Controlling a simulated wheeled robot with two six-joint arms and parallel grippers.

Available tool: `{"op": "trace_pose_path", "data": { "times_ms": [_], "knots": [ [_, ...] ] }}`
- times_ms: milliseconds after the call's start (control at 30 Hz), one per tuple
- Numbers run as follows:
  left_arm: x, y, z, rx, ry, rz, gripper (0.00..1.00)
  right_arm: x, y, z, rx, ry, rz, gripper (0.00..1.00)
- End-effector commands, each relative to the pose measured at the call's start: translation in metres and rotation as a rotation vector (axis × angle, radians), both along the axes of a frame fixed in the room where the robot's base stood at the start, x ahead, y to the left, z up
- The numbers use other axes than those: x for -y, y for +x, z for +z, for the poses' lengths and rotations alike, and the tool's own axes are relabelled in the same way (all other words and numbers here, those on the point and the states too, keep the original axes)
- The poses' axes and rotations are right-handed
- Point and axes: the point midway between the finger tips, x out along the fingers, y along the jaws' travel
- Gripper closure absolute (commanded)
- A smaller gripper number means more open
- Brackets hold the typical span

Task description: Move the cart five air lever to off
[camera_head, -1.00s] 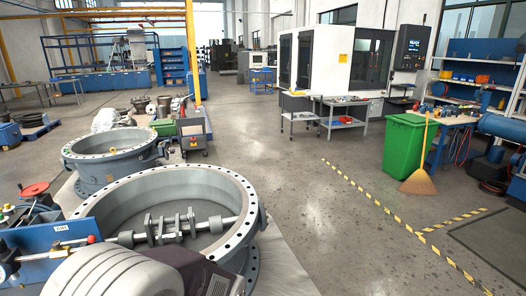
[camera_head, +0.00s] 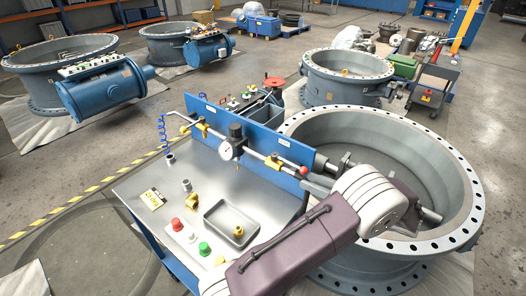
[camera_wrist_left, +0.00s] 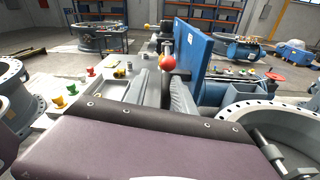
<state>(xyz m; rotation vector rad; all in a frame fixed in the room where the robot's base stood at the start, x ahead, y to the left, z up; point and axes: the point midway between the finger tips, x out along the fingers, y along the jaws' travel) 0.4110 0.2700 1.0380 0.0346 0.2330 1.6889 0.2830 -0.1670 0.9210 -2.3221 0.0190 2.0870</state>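The cart (camera_head: 150,195) has a grey top and an upright blue panel (camera_head: 262,143) with a small white label. A pipe with yellow fittings and a round gauge (camera_head: 226,150) runs along the panel. A red ball knob (camera_head: 304,171) sits at the panel's right end; it also shows in the left wrist view (camera_wrist_left: 167,62). My left gripper (camera_head: 313,183) is beside this knob, partly hidden by my arm. In the left wrist view its grey fingers (camera_wrist_left: 165,88) stand apart, the knob just beyond their tips. I cannot tell whether they touch. My right gripper is not in view.
A large flanged valve ring (camera_head: 455,165) stands right of the cart, under my arm. The cart top holds a tray (camera_head: 231,222), a red button (camera_head: 177,224) and a green button (camera_head: 204,248). More valves stand behind. Floor at the left is partly clear.

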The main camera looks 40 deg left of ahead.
Motion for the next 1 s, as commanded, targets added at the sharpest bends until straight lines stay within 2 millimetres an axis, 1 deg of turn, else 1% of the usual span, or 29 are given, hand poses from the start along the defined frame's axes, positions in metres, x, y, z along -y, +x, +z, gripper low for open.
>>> {"op": "trace_pose_path", "data": {
  "times_ms": [33, 133, 267, 367, 600, 700, 833, 1000],
  "knots": [
    [0.006, 0.007, 0.006, -0.018, 0.052, -0.019, 0.68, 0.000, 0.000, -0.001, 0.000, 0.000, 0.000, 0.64],
    [0.011, 0.011, 0.014, -0.033, 0.097, -0.028, 0.68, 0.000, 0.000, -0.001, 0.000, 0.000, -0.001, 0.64],
    [0.004, 0.010, 0.015, -0.034, 0.100, -0.026, 0.68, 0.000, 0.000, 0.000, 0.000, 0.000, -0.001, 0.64],
    [-0.013, 0.007, 0.016, -0.033, 0.099, -0.023, 0.68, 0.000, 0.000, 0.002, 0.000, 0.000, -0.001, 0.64],
    [-0.072, 0.000, 0.015, -0.033, 0.098, -0.021, 0.68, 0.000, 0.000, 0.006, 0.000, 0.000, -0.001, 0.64],
    [-0.090, -0.002, 0.014, -0.033, 0.098, -0.022, 0.68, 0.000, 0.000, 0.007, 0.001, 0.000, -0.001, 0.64],
    [-0.105, -0.003, 0.014, -0.032, 0.097, -0.023, 0.68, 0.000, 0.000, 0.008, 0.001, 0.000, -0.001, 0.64],
    [-0.110, -0.003, 0.013, -0.031, 0.096, -0.025, 0.68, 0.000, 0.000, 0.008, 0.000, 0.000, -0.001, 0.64]
  ]
}}
